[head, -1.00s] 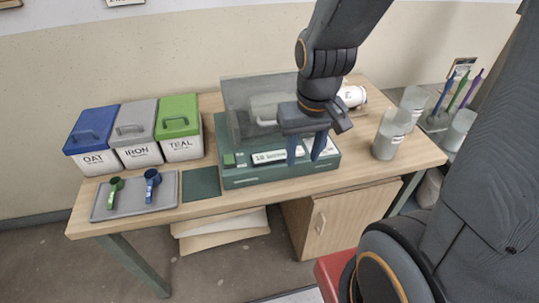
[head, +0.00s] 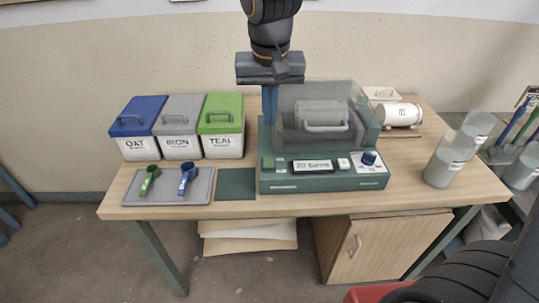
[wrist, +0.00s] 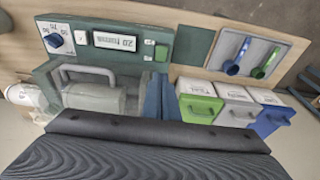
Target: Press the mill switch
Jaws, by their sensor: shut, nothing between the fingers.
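The mill (head: 325,181) is a green box with a clear cover (head: 290,105) over a grey drum (head: 322,115). Its front panel has a green switch block (head: 268,163) at the left, a display reading "20 turns" (head: 312,166), a small white button (head: 343,163) and a blue dial (head: 369,158) at the right. My gripper (head: 270,120) points down at the mill's left side, by the cover; its fingers are together and empty. In the wrist view the fingers (wrist: 160,97) show between the cover and the bins, with the green switch block (wrist: 155,50) beyond them. I see no contact with the switch.
Three lidded bins, OAT (head: 137,128), IRON (head: 180,128) and TEAL (head: 221,126), stand left of the mill. A grey tray (head: 170,195) with two scoops and a dark green mat (head: 236,184) lie in front. A white jar (head: 398,114) and clear cups (head: 443,166) are at the right.

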